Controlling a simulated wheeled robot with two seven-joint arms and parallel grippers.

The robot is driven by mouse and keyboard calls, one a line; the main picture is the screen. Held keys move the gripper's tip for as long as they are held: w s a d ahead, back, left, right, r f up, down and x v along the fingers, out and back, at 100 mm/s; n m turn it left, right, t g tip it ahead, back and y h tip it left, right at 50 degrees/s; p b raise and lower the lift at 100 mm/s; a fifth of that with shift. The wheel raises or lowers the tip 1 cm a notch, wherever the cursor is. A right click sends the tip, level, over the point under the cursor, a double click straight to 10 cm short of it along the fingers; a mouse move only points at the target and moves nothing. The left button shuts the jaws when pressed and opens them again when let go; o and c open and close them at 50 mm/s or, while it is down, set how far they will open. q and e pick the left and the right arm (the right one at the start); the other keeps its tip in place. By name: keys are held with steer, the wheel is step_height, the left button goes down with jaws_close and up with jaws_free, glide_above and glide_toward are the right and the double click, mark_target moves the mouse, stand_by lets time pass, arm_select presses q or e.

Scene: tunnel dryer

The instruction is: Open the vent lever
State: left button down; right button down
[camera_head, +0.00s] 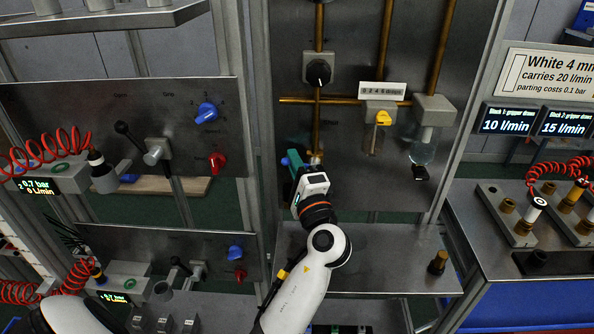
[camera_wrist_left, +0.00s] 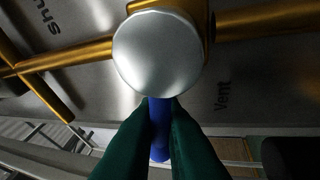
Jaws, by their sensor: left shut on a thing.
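The vent lever shows in the left wrist view as a blue handle (camera_wrist_left: 160,140) hanging from a round silver hub (camera_wrist_left: 155,52) on brass pipework. My left gripper (camera_wrist_left: 161,108) has its two green fingers shut on the blue handle, one on each side. The word "Vent" is on the panel right of the handle, and part of "Shut" is at upper left. In the head view my left gripper (camera_head: 291,160) is at the lower part of the middle panel, by the vertical brass pipe. The lever is largely hidden there by the gripper. My right gripper is not in view.
A black knob (camera_head: 318,72) is above on the same panel (camera_head: 350,130). A yellow-handled valve (camera_head: 383,118) and a clear bowl (camera_head: 423,148) are to the right. A metal shelf (camera_head: 370,265) lies below. Lever panels with red coiled hoses stand at left.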

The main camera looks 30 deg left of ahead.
arm_select(q)
steer(key=n, duration=0.1)
steer(key=f+n+g+b, duration=0.1)
steer(key=shift+s+a+f+n, duration=0.1)
steer(key=shift+a+f+n, duration=0.05)
steer(key=shift+n, duration=0.15)
steer(key=shift+n+g, duration=0.3)
steer(key=shift+g, duration=0.1)
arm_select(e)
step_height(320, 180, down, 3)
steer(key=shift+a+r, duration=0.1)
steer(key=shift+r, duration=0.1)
arm_select(q)
steer(key=c, duration=1.7)
jaws_free()
steer(key=shift+o, duration=0.9)
steer(key=shift+s+a, duration=0.15)
steer(key=shift+s, duration=0.1)
steer(key=shift+w, duration=0.2)
